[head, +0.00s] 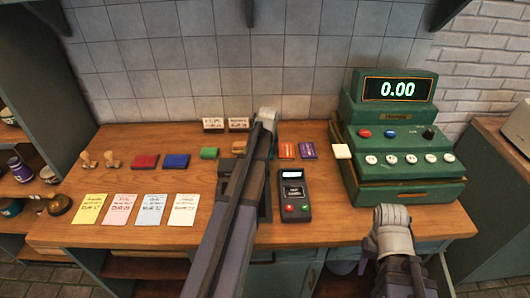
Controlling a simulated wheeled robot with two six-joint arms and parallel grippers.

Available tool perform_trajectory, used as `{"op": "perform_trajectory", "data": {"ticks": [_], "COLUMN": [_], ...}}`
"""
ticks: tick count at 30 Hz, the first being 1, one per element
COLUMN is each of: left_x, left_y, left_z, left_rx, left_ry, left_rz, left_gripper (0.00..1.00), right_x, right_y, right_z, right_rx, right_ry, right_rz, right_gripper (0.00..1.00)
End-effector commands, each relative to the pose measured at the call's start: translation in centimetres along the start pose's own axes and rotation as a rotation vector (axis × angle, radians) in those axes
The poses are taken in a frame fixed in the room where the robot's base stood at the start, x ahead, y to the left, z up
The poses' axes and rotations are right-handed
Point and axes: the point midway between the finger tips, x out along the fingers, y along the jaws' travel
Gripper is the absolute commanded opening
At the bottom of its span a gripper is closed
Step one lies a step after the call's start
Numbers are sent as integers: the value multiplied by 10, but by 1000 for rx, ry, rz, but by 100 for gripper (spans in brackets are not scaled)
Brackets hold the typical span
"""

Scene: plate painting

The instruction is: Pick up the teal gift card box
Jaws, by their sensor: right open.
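I cannot make out a teal gift card box for certain. An orange-red small box (286,151) and a purple small box (308,150) stand side by side behind the card reader (294,194). A small green block (209,153) lies further left. My right gripper (393,236) is low at the counter's front edge, in front of the register, open and apart from the boxes.
The green cash register (398,172) fills the counter's right end. A red pad (145,161), a blue pad (176,160), wooden stamps (112,160) and several paper cards (151,208) cover the left. Two small signs (213,124) stand at the back. The wooden counter (325,228) is clear at front right.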

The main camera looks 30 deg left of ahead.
Motion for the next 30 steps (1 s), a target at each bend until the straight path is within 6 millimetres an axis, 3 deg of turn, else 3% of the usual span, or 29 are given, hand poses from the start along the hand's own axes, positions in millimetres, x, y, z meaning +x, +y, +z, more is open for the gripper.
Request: {"op": "perform_trajectory", "data": {"ticks": [1,9,20,30], "left_x": [0,0,-4,-39], "left_y": [0,0,0,0], "left_z": [0,0,-2,-16], "left_rx": [0,0,0,0], "left_ry": [0,0,0,0], "left_rz": [0,0,0,0], "left_gripper": [53,23,23,23], "right_x": [0,0,-4,-42], "right_y": [0,0,0,4], "right_z": [0,0,0,2], "right_rx": [0,0,0,0], "right_ry": [0,0,0,0], "right_rz": [0,0,0,0], "right_gripper": [50,50,50,50]}}
